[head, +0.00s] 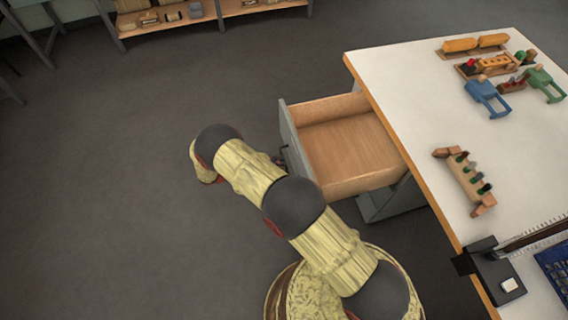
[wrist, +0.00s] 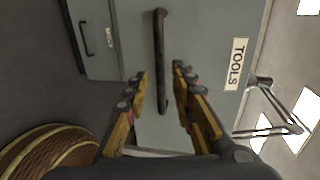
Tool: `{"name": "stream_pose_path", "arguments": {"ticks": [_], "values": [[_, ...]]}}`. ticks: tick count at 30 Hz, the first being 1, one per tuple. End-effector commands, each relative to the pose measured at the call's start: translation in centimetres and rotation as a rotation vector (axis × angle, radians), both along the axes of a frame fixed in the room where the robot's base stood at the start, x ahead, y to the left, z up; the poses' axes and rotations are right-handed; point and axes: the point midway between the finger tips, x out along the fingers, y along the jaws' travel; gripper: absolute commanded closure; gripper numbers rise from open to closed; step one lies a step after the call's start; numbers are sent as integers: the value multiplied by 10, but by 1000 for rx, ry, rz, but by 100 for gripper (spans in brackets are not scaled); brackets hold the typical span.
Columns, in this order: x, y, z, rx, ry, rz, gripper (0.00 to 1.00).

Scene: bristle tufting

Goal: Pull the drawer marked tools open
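The drawer marked TOOLS (wrist: 205,25) fills the upper middle of the wrist view, with its white label (wrist: 235,63) right of a dark bar handle (wrist: 160,60). In the head view a drawer (head: 345,150) stands well out from the workbench, its wooden inside bare and its grey front facing left. My gripper (wrist: 160,76) is open, with one finger on each side of the handle; I cannot tell whether either touches it. In the head view my arm hides most of the gripper and the handle.
The white workbench (head: 430,100) holds wooden racks, blue and green tools, and a dark device (head: 495,278) near its front edge. Another labelled drawer (wrist: 95,45) shows left in the wrist view. A low shelf (head: 170,22) stands far back. Floor left of the drawer is clear.

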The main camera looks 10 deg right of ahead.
Motion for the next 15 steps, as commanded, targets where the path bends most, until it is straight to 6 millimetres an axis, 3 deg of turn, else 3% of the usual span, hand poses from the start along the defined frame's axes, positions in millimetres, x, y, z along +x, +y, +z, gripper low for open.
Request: {"name": "stream_pose_path", "arguments": {"ticks": [6,15], "values": [[-1,46,9,2,-1,2,75],[-2,79,16,1,0,1,75]]}}
